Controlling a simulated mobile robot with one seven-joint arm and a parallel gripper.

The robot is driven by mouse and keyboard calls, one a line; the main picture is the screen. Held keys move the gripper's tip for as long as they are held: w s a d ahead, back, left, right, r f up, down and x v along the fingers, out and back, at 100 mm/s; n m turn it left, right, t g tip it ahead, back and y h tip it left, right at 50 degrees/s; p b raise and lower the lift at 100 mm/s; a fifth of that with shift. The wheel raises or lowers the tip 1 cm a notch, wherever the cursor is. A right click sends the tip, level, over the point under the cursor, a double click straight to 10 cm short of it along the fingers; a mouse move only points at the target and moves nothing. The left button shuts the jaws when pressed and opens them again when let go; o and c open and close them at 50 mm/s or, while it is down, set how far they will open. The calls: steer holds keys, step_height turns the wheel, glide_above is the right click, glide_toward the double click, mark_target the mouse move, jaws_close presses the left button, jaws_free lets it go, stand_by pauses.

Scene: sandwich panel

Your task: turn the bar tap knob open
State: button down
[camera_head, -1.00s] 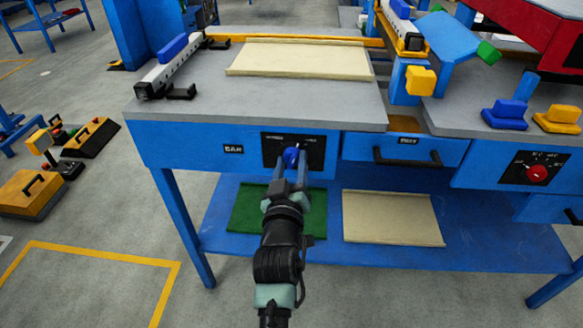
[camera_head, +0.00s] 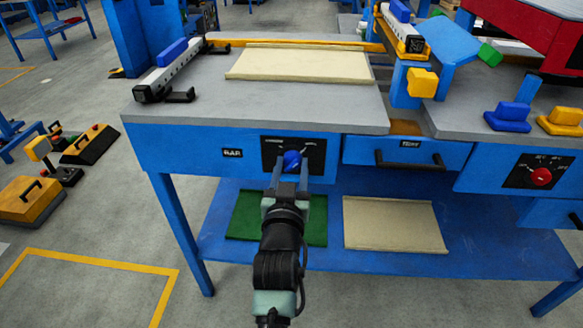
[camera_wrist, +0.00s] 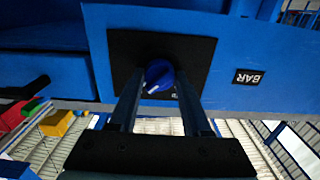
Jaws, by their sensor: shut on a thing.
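The blue bar tap knob (camera_head: 292,160) sits on a black plate (camera_head: 310,150) on the blue front panel of the bench, to the right of the "BAR" label (camera_head: 232,153). In the wrist view the knob (camera_wrist: 159,76) shows a white pointer mark, with the black plate (camera_wrist: 196,52) around it and the "BAR" label (camera_wrist: 248,77) upside down. My gripper (camera_head: 289,170) reaches the knob from the front. Its two fingers (camera_wrist: 158,92) are shut on the knob, one on each side. The plate's small print is too small to read.
A drawer with a black handle (camera_head: 410,162) is right of the plate. A red knob (camera_head: 541,177) sits on another panel farther right. A lower shelf holds a green mat (camera_head: 246,215) and a beige mat (camera_head: 395,226).

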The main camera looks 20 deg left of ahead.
steer(key=shift+c, duration=1.8)
jaws_free()
steer(key=shift+s, duration=0.1)
steer(key=p+v, duration=0.2)
steer(key=v, duration=1)
steer(key=shift+s+p, duration=0.3)
steer(key=shift+s, duration=0.1)
steer(key=shift+d, duration=0.15)
